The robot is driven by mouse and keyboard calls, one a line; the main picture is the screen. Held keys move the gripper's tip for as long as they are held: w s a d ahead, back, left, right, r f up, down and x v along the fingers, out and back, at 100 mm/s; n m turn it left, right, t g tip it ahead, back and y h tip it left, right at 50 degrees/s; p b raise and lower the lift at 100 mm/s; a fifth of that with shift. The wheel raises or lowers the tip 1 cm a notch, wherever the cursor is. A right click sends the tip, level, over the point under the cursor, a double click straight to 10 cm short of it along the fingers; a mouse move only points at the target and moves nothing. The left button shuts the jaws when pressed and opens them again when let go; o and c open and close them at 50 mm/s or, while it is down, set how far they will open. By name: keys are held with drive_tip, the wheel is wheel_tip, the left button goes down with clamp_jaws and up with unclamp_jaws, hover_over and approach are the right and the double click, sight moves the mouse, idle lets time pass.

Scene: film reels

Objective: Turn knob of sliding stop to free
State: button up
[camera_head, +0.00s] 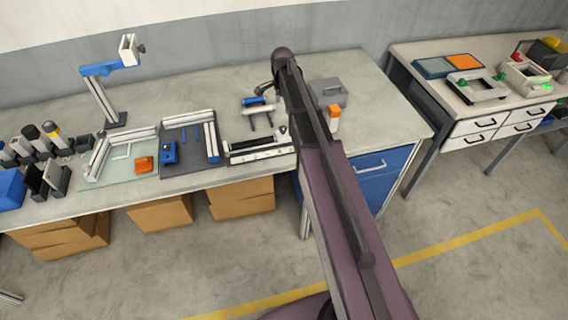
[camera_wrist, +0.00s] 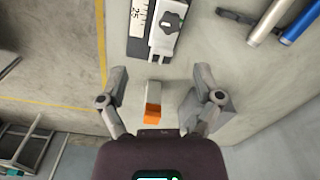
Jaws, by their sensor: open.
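The sliding stop (camera_wrist: 159,47) shows at the top of the wrist view as a pale block beside a ruled scale. Its dark-grey knob (camera_wrist: 171,21) sits on top. In the head view the sliding stop (camera_head: 281,134) is small, at the right end of the rail fixture, and the knob's setting cannot be read there. My gripper (camera_wrist: 160,72) is open and empty, fingers spread wide. In the wrist view the knob lies beyond the fingertips, a little right of their midline, and nothing touches it. In the head view my arm hides most of the gripper.
A white-and-orange block (camera_wrist: 152,112) stands between the fingers in the wrist view, apart from them. A grey box (camera_head: 327,92) is at the back of the bench. Blue and silver rods (camera_head: 256,104) lie behind the fixture. Trays with parts fill the bench (camera_head: 230,82) leftward.

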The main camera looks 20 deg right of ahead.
drive_tip(key=s+a+f+n+b, duration=0.2)
drive_tip(key=s+f+n+b, duration=0.2)
drive_tip(key=s, duration=0.5)
drive_tip(key=s+a+f+n+b, duration=0.2)
drive_tip(key=s+f+n+b, duration=0.3)
drive_tip(key=s, duration=0.4)
drive_tip(key=shift+s+a+f+n+b, duration=0.35)
drive_tip(key=shift+f+n, duration=0.1)
drive_tip(key=shift+n, duration=0.45)
drive_tip(key=s+a+n, duration=0.1)
drive_tip(key=s+n, duration=0.3)
drive_tip(key=s, duration=0.3)
